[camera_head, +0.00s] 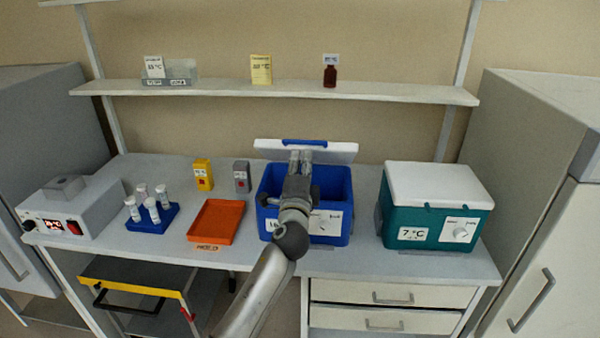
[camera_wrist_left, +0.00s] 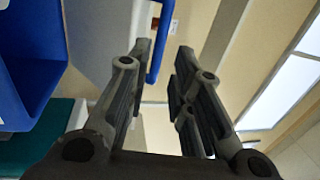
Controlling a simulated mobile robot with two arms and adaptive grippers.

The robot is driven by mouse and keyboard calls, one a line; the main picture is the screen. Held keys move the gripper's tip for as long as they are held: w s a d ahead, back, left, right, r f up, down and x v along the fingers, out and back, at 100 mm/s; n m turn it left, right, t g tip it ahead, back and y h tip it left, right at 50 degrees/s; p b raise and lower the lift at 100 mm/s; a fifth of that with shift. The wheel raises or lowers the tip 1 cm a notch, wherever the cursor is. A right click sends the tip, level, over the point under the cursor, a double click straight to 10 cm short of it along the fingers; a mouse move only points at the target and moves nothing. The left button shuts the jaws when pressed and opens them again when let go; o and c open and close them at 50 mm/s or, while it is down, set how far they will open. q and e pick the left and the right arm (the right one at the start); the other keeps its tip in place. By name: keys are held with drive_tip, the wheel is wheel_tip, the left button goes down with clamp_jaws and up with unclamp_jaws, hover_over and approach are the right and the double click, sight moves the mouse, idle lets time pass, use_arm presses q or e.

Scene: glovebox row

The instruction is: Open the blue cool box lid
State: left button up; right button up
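The blue cool box (camera_head: 337,190) stands on the bench, right of the middle. Its white lid (camera_head: 340,154) is raised at the back, showing the blue inside. A blue handle (camera_head: 304,142) runs along the lid's top edge. My left gripper (camera_head: 301,158) reaches over the box, in front of the lid, and hides part of both. In the left wrist view its fingers (camera_wrist_left: 163,55) are apart, with the blue handle (camera_wrist_left: 160,45) showing between or just beyond the tips. I cannot tell whether they touch it. The blue box wall (camera_wrist_left: 30,60) is at the left there. My right gripper is not in view.
A teal cool box (camera_head: 400,215) with a shut white lid stands to the right. An orange tray (camera_head: 216,220), a blue tube rack (camera_head: 152,218) and a white device (camera_head: 75,208) are to the left. A shelf (camera_head: 290,92) runs above and behind the bench.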

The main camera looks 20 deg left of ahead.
use_arm(q)
drive_tip(key=v, duration=0.3)
drive_tip(key=shift+s+d, duration=0.1)
drive_tip(key=shift+s, duration=0.25)
drive_tip(key=shift+f, duration=0.1)
